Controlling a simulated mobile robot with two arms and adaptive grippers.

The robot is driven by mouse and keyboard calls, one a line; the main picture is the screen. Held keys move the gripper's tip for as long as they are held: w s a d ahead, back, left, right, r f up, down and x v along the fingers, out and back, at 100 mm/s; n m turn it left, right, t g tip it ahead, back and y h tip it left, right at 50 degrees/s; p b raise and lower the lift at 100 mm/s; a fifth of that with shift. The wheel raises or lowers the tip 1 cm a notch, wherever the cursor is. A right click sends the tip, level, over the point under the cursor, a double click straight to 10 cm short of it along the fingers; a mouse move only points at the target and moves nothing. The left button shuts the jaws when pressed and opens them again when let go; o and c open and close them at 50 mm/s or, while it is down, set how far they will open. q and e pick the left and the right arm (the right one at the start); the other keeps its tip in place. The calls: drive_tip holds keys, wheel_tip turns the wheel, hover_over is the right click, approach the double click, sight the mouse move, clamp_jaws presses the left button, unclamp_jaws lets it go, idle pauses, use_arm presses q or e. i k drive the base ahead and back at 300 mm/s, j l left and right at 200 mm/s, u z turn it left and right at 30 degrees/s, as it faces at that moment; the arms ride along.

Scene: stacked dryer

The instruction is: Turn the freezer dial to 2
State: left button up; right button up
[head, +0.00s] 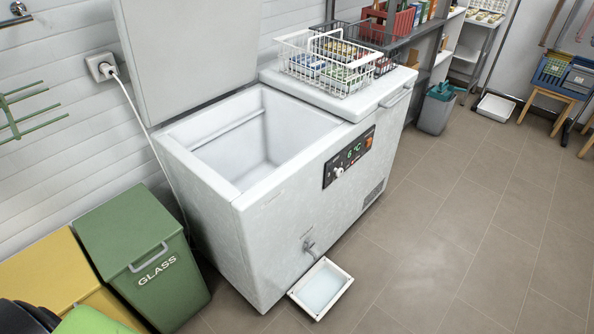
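The white chest freezer (275,222) stands against the wall in the head view. Its left lid (190,50) is raised and the left compartment (240,140) looks empty. On its front is a dark control panel (331,180) with a small white dial (339,171), a green display that seems to read 6 °C, and an orange-red switch (369,142). The dial's setting and numbers are too small to read. Neither of my grippers is in view.
A shallow tray (296,291) with liquid sits on the floor under the freezer's drain spout (311,248). Green (174,283) and yellow (35,265) bins stand at left. A white wire basket (290,58) rests on the closed right lid. The tiled floor (450,240) at right is clear.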

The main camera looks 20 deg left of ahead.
sight(339, 172)
drive_tip(key=i+l+u, duration=0.25)
drive_tip(key=u, duration=0.2)
drive_tip(key=i+l+u, duration=0.2)
drive_tip(key=l+u, duration=0.3)
drive_tip(key=i+l+u, duration=0.15)
drive_tip(key=l+u, duration=0.3)
